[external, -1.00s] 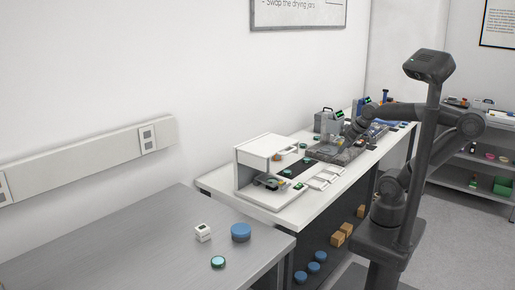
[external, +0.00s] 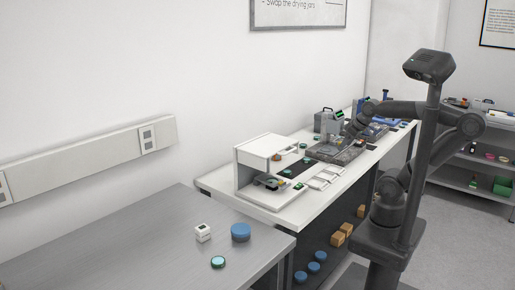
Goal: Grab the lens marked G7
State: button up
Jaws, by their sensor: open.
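Several small teal-green round pieces that look like lenses lie on the white bench; one is on a dark strip (external: 287,173) and another is further back (external: 317,138). Their markings are too small to read, so I cannot tell which is G7. A larger teal disc (external: 218,262) lies on the grey table in front. My gripper (external: 345,141) is open over the far part of the white bench, above the grey stone-like slab (external: 318,154). My fingers are small in this view, and I cannot tell what is directly beneath them.
A white open-fronted housing (external: 257,150) stands on the near end of the bench. White trays (external: 325,177) lie along its front edge. A blue round container (external: 241,232) and a white block (external: 203,232) stand on the metal table (external: 130,240). Boxes (external: 337,239) sit below the bench.

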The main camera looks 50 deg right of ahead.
jog(key=w+a+r+n+y, duration=0.2)
jog(key=w+a+r+n, duration=0.3)
jog(key=w+a+r, duration=0.85)
jog(key=w+a+n+g, duration=0.1)
jog(key=w+a+n, duration=0.25)
jog(key=a, duration=1.05)
jog(key=n+g+y, duration=0.2)
jog(key=n+g, duration=0.2)
jog(key=n, duration=0.3)
send_over(218, 259)
jog(key=d, duration=0.3)
jog(key=f, duration=2.8)
jog(key=shift+s+d, duration=0.1)
jog(key=shift+d, duration=0.1)
jog(key=shift+a+x, duration=0.15)
jog(key=shift+x, duration=1.4)
jog(key=shift+a+x, duration=0.15)
jog(key=shift+x, duration=1.4)
jog(key=shift+s+r, duration=0.1)
jog(key=shift+c, duration=0.4)
